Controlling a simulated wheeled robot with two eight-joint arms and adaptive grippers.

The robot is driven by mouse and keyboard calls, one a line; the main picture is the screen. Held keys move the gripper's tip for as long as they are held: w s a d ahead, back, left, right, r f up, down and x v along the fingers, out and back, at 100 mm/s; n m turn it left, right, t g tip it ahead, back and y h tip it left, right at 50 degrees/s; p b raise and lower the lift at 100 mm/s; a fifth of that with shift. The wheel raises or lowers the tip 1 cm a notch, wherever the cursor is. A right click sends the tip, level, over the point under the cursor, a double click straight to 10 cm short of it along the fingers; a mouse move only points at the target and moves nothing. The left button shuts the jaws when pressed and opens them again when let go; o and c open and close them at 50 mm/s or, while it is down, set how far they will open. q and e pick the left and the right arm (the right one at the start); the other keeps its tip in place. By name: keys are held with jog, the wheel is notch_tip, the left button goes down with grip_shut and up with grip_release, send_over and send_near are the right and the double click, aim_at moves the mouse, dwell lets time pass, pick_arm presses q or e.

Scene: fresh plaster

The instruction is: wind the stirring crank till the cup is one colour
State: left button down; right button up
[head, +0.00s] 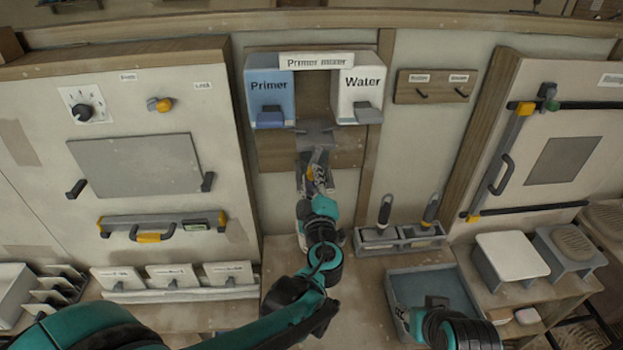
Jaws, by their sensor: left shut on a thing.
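The primer mixer (316,62) hangs on the middle wall panel, with a blue Primer dispenser (268,86) on its left and a white Water dispenser (359,84) on its right. The gripper covers most of the crank. I cannot make out the cup or the colour of its contents. My right arm shows at the bottom right over the blue-grey tray (393,290); whether its gripper is open cannot be told.
Two tools stand in a grey holder (376,246) right of my left arm. Three white cards (172,276) stand on a ledge to the left. A white-topped stand (512,254) is at the right. A wall board with a yellow-handled bar (118,222) fills the left.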

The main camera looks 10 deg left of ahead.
dwell(0.3)
pick_arm(q)
jog(key=c, duration=1.3)
grip_release()
jog(key=shift+s, duration=0.1)
jog(key=s+d, duration=0.2)
jog(key=s, duration=0.9)
jog(key=shift+s+d, duration=0.15)
jog(key=shift+s, duration=0.2)
